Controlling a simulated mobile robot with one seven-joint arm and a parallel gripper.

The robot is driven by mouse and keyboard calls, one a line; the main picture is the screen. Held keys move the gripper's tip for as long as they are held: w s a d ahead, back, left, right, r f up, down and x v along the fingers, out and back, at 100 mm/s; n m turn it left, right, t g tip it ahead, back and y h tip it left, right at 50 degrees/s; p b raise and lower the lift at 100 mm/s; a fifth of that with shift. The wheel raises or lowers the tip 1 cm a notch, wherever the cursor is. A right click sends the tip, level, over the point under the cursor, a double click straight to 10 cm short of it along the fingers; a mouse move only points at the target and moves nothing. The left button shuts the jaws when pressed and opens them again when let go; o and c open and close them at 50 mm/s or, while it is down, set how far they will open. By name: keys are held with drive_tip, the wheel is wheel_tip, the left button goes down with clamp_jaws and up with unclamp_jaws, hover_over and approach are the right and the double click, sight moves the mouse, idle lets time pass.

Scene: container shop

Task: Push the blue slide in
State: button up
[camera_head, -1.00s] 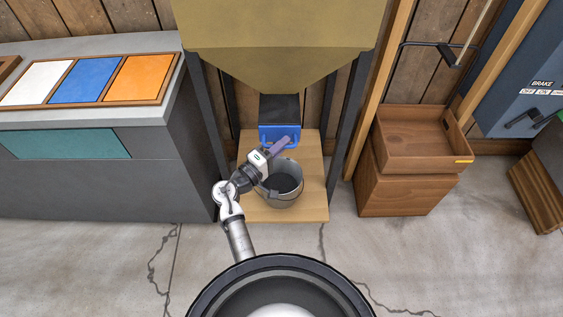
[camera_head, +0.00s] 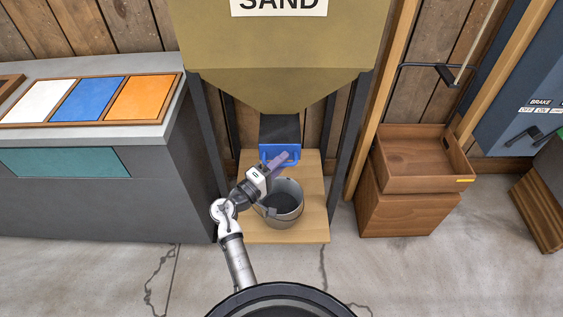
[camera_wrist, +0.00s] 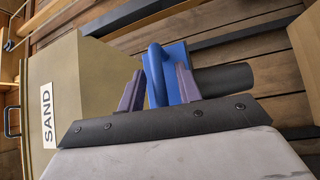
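The blue slide (camera_head: 271,151) sits at the mouth of the dark spout under the sand hopper, with a blue handle on its front. In the wrist view its handle (camera_wrist: 155,75) stands between my two purple fingers, with the blue plate behind. My gripper (camera_head: 283,161) is at the handle, in front of the slide. In the wrist view the gripper (camera_wrist: 160,90) is open, with a gap on the right side of the handle. Contact on the left side is hard to tell. The fingers partly cover the slide in both views.
A grey bucket (camera_head: 286,203) stands on a wooden board (camera_head: 316,190) below the spout. The tan hopper (camera_head: 280,55) has dark legs on both sides. A grey counter (camera_head: 90,190) is to the left, and wooden boxes (camera_head: 408,210) are to the right.

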drive_tip(key=b+v, duration=0.2)
drive_tip(key=v, duration=1.1)
drive_tip(key=shift+a, duration=0.15)
